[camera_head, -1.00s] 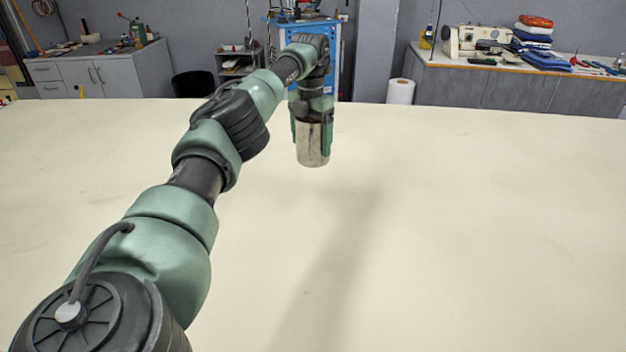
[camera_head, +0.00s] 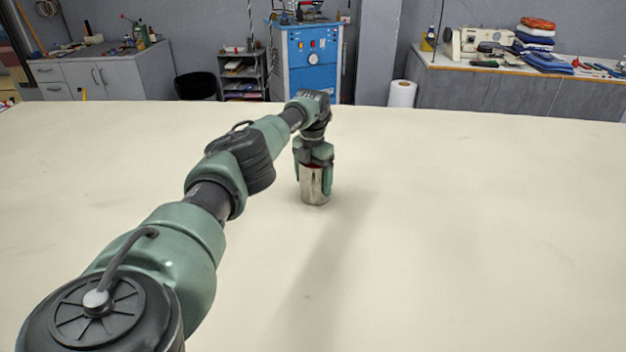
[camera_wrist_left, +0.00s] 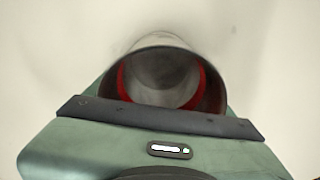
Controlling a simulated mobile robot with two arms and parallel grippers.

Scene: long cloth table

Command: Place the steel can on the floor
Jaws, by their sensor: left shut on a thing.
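The steel can (camera_head: 314,190) is a shiny metal cylinder, upright at or just above the cream cloth table (camera_head: 450,220); I cannot tell whether its base touches. My left gripper (camera_head: 314,178) comes down from above and is shut on the can, one green finger on each side. In the left wrist view the can (camera_wrist_left: 160,42) is seen from above, with a dark open inside and red along its inner wall. The gripper body hides its near side. My right gripper is not in view. The floor near the table is hidden by the tabletop.
The tabletop around the can is bare. Behind its far edge stand a blue machine (camera_head: 312,58), a dark bin (camera_head: 196,86), a white roll (camera_head: 401,94) and a grey cabinet (camera_head: 100,74). A sewing machine (camera_head: 476,41) sits on a counter at back right.

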